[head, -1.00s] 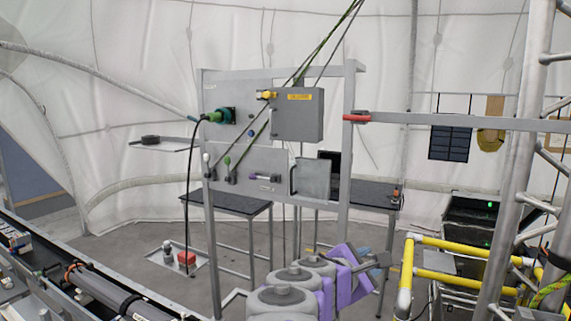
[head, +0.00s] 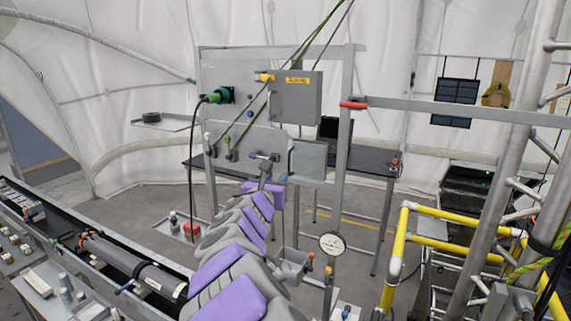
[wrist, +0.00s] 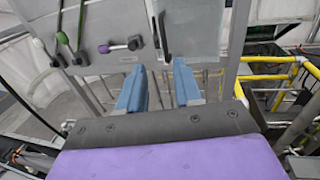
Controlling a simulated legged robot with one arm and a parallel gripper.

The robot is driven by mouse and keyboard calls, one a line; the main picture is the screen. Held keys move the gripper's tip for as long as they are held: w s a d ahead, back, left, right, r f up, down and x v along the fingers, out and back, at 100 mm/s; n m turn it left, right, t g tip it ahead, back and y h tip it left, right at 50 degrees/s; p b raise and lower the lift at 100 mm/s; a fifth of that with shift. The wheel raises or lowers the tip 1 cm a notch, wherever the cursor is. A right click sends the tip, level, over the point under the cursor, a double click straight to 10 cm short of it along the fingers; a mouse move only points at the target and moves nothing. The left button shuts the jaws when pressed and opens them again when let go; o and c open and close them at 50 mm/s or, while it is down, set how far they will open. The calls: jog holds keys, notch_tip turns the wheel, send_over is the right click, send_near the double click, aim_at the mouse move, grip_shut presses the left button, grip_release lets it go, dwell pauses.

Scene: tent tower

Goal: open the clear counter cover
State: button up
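The clear counter cover (head: 308,160) is a pale, see-through square plate at the lower right of the grey panel (head: 228,75). In the wrist view the cover (wrist: 195,32) fills the top middle, with a dark upright strip like a handle (wrist: 161,35) along its left edge. My gripper (wrist: 160,66) has two blue fingers, spread apart with nothing between them. The fingertips sit just below the cover and the strip; I cannot tell whether they touch. In the head view my gripper (head: 275,180) is small, below and left of the cover, partly hidden by my arm.
A purple-tipped lever (wrist: 112,46) sticks out left of the cover. A grey box (head: 290,97) with a yellow label hangs above it. Yellow rails (head: 450,213) and a metal truss stand at right. A dark table (head: 365,161) is behind the panel.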

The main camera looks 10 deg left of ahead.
aim_at(289, 164)
jog(key=w+d+p, duration=0.2)
jog(key=w, duration=0.7)
jog(key=shift+w, duration=0.4)
jog(key=shift+r, duration=0.1)
jog(key=shift+c, duration=0.2)
jog(key=shift+d, duration=0.1)
grip_shut()
dwell(0.6)
